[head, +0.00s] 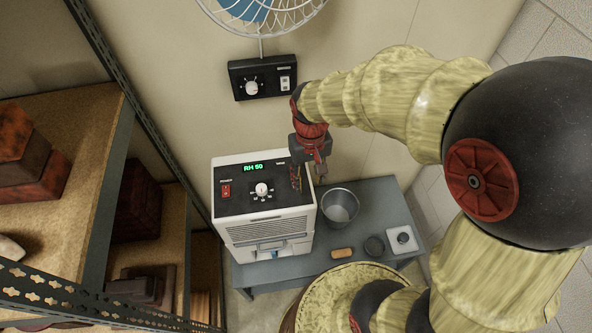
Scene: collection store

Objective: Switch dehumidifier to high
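The dehumidifier (268,228) is a white box with a black sloping panel, in the middle of the head view. Its green display (253,168) reads RH 50. A red power switch (226,191) is at the panel's left. A white round knob (262,189) with small marks around it is near the panel's middle; the setting is too small to read. My gripper (309,182) points down at the right edge of the panel, to the right of the knob and apart from it. Its fingers look spread with nothing between them. It hides part of the panel's right edge.
The dehumidifier stands on a grey table (372,200) with a metal bucket (340,206), a tan block (342,253), a dark round container (374,246) and a white square item (402,239). A black wall control box (263,77) sits below a fan (262,12). Shelving (62,130) stands left.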

